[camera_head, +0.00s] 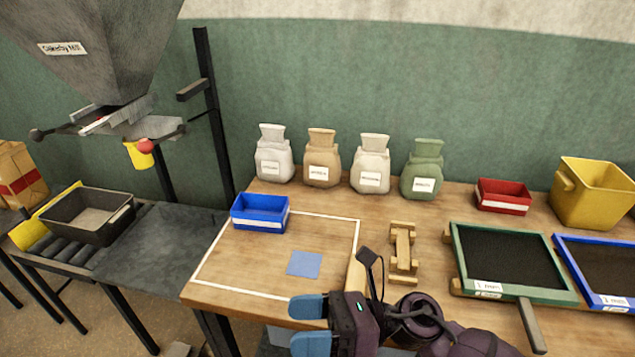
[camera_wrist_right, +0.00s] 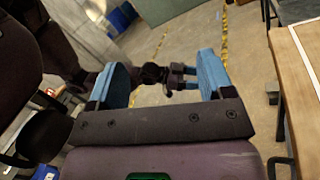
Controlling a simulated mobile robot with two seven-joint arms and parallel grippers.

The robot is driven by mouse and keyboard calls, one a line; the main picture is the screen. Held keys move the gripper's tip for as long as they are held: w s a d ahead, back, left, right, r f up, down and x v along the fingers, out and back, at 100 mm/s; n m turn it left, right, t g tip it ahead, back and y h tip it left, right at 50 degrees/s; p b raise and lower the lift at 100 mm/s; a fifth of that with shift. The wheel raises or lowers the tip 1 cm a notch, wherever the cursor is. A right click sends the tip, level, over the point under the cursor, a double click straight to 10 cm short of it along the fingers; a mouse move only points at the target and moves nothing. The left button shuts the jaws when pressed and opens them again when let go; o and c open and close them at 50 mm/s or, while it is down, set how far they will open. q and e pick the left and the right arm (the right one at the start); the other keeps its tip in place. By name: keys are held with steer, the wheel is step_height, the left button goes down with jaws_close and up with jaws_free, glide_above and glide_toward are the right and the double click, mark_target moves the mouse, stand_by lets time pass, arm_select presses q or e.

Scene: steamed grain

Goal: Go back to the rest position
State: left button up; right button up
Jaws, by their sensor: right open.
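My right gripper (camera_head: 309,325) is at the bottom centre of the head view, over the front edge of the wooden table (camera_head: 215,280). Its two blue fingers are apart, with nothing between them. In the right wrist view the open fingers (camera_wrist_right: 165,78) frame the floor, with the table edge at the far right. Farther off between them, a small dark gripper with blue tips shows, apparently my left gripper (camera_wrist_right: 183,78); its opening is too small to judge. The left gripper is not in the head view.
Several sacks (camera_head: 322,160) line the back. A black tray (camera_head: 118,224) sits on the left conveyor below the hopper (camera_head: 120,60).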

steer(key=w+d+f+m+t+h, duration=0.25)
steer(key=d+m+t, duration=0.3)
steer(key=m, duration=0.45)
steer(key=w+d+f+m+t+h, duration=0.2)
steer(key=d+m+t+h, duration=0.15)
steer(key=m+t, duration=0.5)
steer(key=w+d+f+m+t+h, duration=0.25)
steer(key=d+m+t, duration=0.3)
steer(key=m, duration=0.65)
steer(key=s+d+f+m+g+h, duration=0.3)
steer(key=s+d+f+m+h, duration=0.2)
steer(key=s+d+f+m, duration=0.2)
steer(key=s+d+f+m+g+h, duration=0.3)
steer(key=s+d+f+m+h, duration=0.3)
steer(key=f+m, duration=0.5)
steer(key=shift+s+d+f+m+g, duration=0.35)
steer(key=shift+d+m, duration=0.1)
steer(key=shift+d, duration=0.45)
